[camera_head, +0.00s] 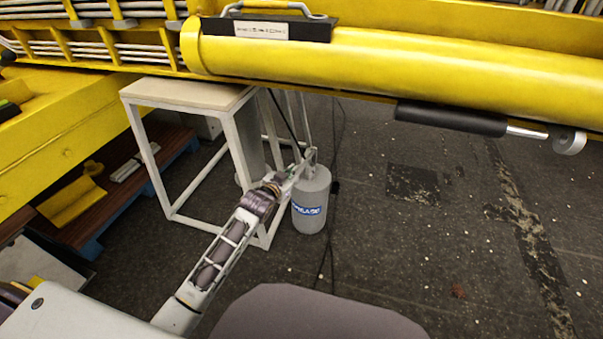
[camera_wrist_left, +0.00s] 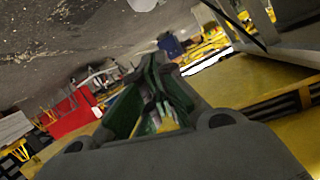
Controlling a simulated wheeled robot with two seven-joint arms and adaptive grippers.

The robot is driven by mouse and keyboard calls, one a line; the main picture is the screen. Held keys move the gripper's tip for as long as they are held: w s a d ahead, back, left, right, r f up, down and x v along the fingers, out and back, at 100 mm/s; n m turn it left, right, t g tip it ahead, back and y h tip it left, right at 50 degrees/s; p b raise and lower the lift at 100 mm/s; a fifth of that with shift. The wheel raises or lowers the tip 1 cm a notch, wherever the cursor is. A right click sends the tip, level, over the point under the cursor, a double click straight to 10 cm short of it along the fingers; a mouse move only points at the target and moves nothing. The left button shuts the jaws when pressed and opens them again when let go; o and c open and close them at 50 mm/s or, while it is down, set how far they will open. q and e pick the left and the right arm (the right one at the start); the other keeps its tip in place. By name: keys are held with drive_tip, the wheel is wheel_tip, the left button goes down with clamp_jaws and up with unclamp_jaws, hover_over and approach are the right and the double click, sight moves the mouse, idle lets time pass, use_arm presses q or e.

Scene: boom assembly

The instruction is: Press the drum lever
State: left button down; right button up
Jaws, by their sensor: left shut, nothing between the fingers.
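The grey drum (camera_head: 309,215) with a blue and white label stands upright on the dark floor, just right of the white-framed stand. A pale metal fitting (camera_head: 311,158) rises from its top; I cannot tell clearly which part of it is the lever. My left gripper (camera_head: 296,168) is at the drum's top left, close to the fitting; whether it touches cannot be told. In the left wrist view its dark and green fingers (camera_wrist_left: 166,62) come together at the tips with nothing between them. My right gripper is in neither view.
The white-framed stand (camera_head: 190,93) is just left of the drum. A wooden pallet (camera_head: 120,185) lies at left. The floor (camera_head: 420,240) at right is open.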

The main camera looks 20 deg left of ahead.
use_arm(q)
drive_tip(key=shift+r, duration=0.1)
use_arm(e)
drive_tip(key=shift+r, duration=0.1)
use_arm(q)
drive_tip(key=shift+w, duration=0.15)
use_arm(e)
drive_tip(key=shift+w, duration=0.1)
use_arm(q)
drive_tip(key=b, duration=0.3)
hover_over(297, 177)
drive_tip(key=w, duration=0.1)
wheel_tip(297, 177, down, 4)
drive_tip(key=shift+s+d+f, duration=0.1)
drive_tip(key=shift+s+f, duration=0.35)
drive_tip(key=shift+f, duration=0.4)
drive_tip(key=shift+s+f, duration=0.1)
drive_tip(key=shift+f, duration=0.1)
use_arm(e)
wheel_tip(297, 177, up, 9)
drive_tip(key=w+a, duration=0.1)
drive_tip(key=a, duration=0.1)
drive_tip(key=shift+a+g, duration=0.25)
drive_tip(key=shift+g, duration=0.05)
